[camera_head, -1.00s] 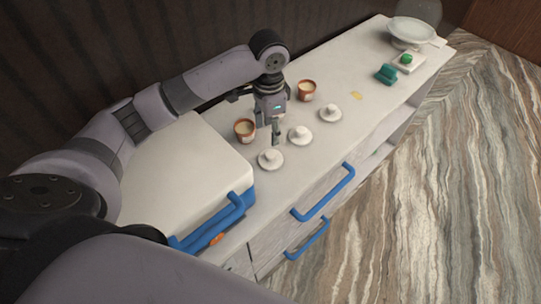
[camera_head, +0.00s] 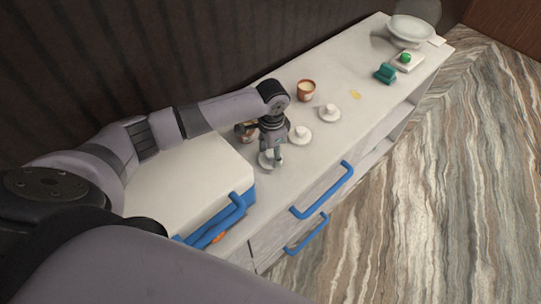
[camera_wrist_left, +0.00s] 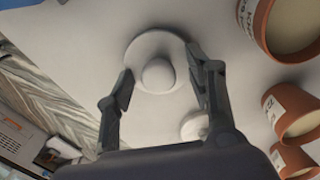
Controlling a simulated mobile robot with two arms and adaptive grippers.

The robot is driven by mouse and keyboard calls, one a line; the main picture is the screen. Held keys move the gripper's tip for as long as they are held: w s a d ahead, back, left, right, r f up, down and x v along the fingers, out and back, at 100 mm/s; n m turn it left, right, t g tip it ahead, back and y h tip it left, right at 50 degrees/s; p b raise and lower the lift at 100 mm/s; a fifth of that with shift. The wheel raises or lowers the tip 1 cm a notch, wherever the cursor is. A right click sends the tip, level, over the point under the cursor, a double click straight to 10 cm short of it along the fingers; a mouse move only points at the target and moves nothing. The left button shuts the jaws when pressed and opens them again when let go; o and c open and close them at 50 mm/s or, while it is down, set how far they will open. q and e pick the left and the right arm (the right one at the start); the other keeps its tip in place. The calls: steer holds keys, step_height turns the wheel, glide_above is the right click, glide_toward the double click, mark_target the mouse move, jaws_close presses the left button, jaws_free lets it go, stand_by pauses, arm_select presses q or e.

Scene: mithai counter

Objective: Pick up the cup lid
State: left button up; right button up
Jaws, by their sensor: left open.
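A white cup lid (camera_head: 264,165) with a round knob lies on the counter, partly hidden by my left gripper (camera_head: 271,152) in the head view. In the left wrist view the lid (camera_wrist_left: 150,45) lies between the spread fingers of my left gripper (camera_wrist_left: 160,70). The gripper is open, and the knob is between its fingers without clear contact. Two more white lids, the middle one (camera_head: 300,135) and the far one (camera_head: 329,113), lie farther along the counter. My right gripper is not in view.
A terracotta cup (camera_head: 306,91) stands behind the lids, and another (camera_head: 242,133) is partly hidden by my arm. Several cups line the right of the wrist view. A white box with a blue handle (camera_head: 216,222) is at left. Green items (camera_head: 385,73) and a pale bowl (camera_head: 411,29) stand far off.

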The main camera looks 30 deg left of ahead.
arm_select(q)
steer(key=c, duration=0.8)
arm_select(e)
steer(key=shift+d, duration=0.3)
arm_select(q)
steer(key=shift+c, duration=0.2)
